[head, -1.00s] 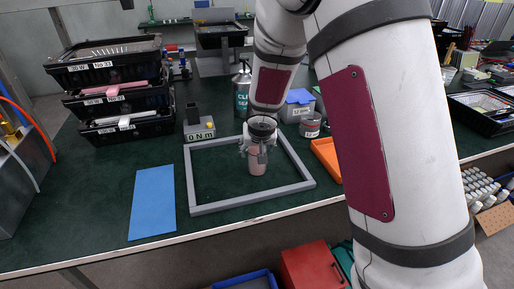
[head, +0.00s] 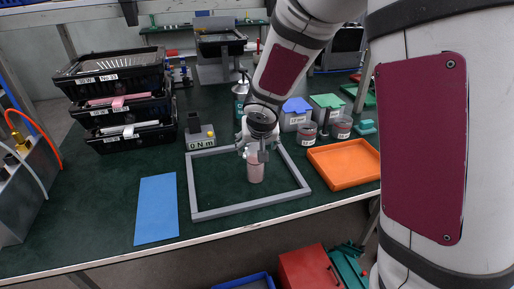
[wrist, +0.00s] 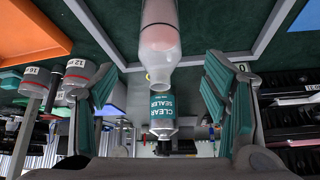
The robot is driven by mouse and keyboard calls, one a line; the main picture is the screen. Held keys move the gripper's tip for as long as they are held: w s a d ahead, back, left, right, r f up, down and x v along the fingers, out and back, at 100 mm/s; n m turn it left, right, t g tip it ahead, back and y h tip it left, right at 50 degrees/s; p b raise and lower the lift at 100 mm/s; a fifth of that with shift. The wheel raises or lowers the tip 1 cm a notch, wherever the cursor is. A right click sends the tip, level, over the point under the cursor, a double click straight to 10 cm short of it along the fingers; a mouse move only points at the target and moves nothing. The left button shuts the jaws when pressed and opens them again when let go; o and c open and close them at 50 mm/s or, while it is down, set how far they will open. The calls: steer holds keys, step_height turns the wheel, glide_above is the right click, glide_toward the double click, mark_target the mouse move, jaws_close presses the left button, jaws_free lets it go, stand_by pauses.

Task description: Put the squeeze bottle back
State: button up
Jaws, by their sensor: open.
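The squeeze bottle (head: 256,171), pale and pinkish, stands upright inside the grey rectangular frame (head: 203,214) on the green bench. In the wrist view, which looks upside down, the bottle (wrist: 160,35) shows at the top centre with its narrowed end towards me. My gripper (head: 257,154) is over the bottle's upper part in the head view and partly hides it. In the wrist view my gripper (wrist: 161,75) is open, its teal-padded fingers on either side of the bottle's narrow end with clear gaps.
A blue mat (head: 157,208) lies left of the frame and an orange tray (head: 345,165) right of it. A small block marked "0 Nm" (head: 200,138) and stacked black trays (head: 125,105) stand at left. Lidded bins (head: 297,115) and grey tins (head: 308,134) stand at right.

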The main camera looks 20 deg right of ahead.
steer(key=s+d+r+g+h, duration=0.1)
steer(key=s+d+r, duration=0.2)
steer(key=s+r, duration=0.4)
steer(key=s+d+r+h, duration=0.1)
steer(key=s+d+r, duration=0.2)
steer(key=s+r, duration=0.35)
steer(key=s+a+n+g+y, duration=0.1)
steer(key=s+a, duration=0.1)
steer(key=s, duration=0.9)
steer(key=s+a+n+g+y, duration=0.1)
steer(key=s+a+y, duration=0.1)
steer(key=s, duration=0.9)
steer(key=shift+s+a+g, duration=0.3)
steer(key=shift+a, duration=0.1)
steer(key=shift+r, duration=0.1)
step_height(320, 180, up, 7)
steer(key=t+p, duration=0.1)
steer(key=p, duration=0.4)
steer(key=shift+p, duration=0.35)
